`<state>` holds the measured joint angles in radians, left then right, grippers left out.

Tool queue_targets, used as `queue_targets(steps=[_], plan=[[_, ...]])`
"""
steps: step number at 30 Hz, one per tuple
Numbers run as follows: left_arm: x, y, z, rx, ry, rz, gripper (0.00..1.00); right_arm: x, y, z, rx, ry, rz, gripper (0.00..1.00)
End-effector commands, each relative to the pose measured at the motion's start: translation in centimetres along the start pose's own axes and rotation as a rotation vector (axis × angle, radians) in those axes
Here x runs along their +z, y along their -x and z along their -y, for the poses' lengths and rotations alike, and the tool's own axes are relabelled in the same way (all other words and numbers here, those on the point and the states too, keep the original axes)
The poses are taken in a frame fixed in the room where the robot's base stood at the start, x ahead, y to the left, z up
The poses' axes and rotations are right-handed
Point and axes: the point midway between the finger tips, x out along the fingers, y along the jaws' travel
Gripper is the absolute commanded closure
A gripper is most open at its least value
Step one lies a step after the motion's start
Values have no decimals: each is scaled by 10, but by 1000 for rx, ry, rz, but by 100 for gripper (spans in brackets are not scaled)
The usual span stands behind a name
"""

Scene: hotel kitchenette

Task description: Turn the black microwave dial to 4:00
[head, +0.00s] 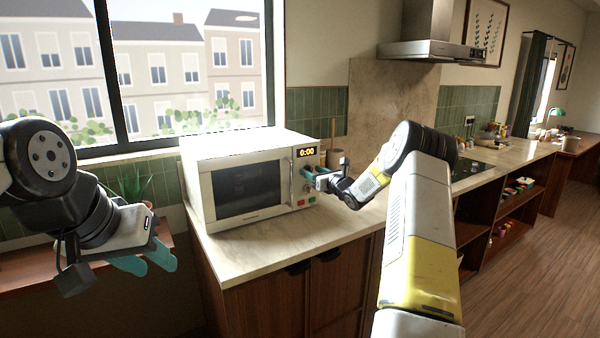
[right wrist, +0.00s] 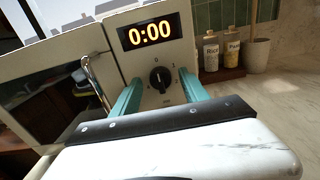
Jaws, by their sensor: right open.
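The white microwave (head: 206,165) stands on the counter with its door shut. Its display (head: 307,153) reads 0:00, and the same display shows in the right wrist view (right wrist: 150,32). The black dial (right wrist: 160,79) sits below the display, its white pointer mark upright toward the 0. My right gripper (head: 308,179) is at the microwave's control panel. In the right wrist view its two teal fingers (right wrist: 160,95) are open, one on each side of the dial, with gaps to it. My left gripper (head: 150,262) hangs at the left, away from the microwave; its teal fingers look apart and empty.
A metal door handle (right wrist: 97,82) stands left of the dial. Red and green buttons (head: 305,201) are low on the panel. Bottles (right wrist: 211,52) and a utensil crock (right wrist: 258,55) stand behind right. A potted plant (head: 135,186) is left of the microwave. The counter (head: 245,245) in front is clear.

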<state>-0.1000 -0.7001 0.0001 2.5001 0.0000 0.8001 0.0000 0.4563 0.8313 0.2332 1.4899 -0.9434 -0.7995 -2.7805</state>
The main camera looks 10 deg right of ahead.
Motion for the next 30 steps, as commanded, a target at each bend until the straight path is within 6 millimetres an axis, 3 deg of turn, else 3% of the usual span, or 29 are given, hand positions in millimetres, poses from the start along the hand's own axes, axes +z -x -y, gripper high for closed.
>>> queue_targets(steps=[11,19,30], plan=[[0,0,0,0,0,0,64,0,-7,0,-1,-2,0,49],[0,0,0,0,0,0,64,0,-7,0,-1,-2,0,100],[0,0,0,0,0,0,64,0,-7,0,0,-51,0,100]])
